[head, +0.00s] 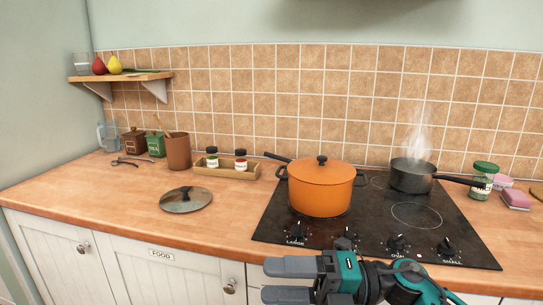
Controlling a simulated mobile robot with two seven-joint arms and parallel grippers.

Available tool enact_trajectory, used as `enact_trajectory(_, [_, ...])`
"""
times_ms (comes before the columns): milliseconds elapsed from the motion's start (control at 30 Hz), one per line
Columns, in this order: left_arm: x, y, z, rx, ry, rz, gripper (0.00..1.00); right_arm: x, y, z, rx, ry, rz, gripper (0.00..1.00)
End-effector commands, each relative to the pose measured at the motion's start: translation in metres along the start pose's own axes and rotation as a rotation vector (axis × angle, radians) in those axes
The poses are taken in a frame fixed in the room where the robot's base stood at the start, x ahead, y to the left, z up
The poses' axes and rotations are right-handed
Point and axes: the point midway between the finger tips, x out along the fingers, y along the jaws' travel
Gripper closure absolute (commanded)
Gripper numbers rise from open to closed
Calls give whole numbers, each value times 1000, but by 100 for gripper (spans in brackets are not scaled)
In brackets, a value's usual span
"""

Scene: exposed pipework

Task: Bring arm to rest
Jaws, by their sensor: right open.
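My right gripper (267,281) is at the bottom of the head view, in front of the counter's front edge. Its two grey fingers point left and are apart, with nothing between them. The teal and black wrist runs off to the lower right. My left gripper is not in view. The stove's front edge lies just above the right gripper in the picture. An orange pot (320,190) with its lid on stands on the black stove (415,214), beyond the gripper.
A steaming dark saucepan (413,176) stands at the stove's back right. A pan lid (186,199) lies on the wooden counter (110,205). A spice rack (227,171), a brown utensil pot (179,152) and a green-lidded jar (482,180) stand further back. The counter's front left is clear.

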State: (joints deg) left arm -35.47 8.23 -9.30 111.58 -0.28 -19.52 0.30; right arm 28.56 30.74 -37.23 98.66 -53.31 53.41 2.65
Motion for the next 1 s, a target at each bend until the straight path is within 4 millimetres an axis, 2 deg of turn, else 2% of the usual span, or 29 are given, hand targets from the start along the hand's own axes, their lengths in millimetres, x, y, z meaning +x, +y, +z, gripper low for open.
enact_trajectory(67, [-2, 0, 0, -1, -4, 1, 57, 0, -1, 3, 149, -157, 142, 35])
enact_trajectory(167, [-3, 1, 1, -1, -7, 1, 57, -13, -11, 13, 341, -369, 287, 35])
enact_trajectory(267, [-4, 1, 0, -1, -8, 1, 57, -37, -35, 19, 553, -593, 397, 35])
enact_trajectory(367, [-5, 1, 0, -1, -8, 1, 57, -68, -73, 14, 779, -821, 475, 35])
enact_trajectory(467, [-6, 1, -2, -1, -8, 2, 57, -102, -121, -8, 1018, -1052, 522, 35])
enact_trajectory(600, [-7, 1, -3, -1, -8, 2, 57, -144, -187, -65, 1347, -1348, 537, 35])
enact_trajectory(700, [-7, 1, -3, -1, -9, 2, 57, -163, -219, -108, 1525, -1498, 525, 35])
enact_trajectory(833, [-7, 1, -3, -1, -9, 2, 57, -175, -242, -148, 1670, -1613, 505, 35])
enact_trajectory(900, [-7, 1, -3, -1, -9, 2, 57, -178, -247, -159, 1709, -1643, 499, 35])
enact_trajectory(1000, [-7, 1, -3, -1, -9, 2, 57, -179, -249, -162, 1723, -1653, 497, 35])
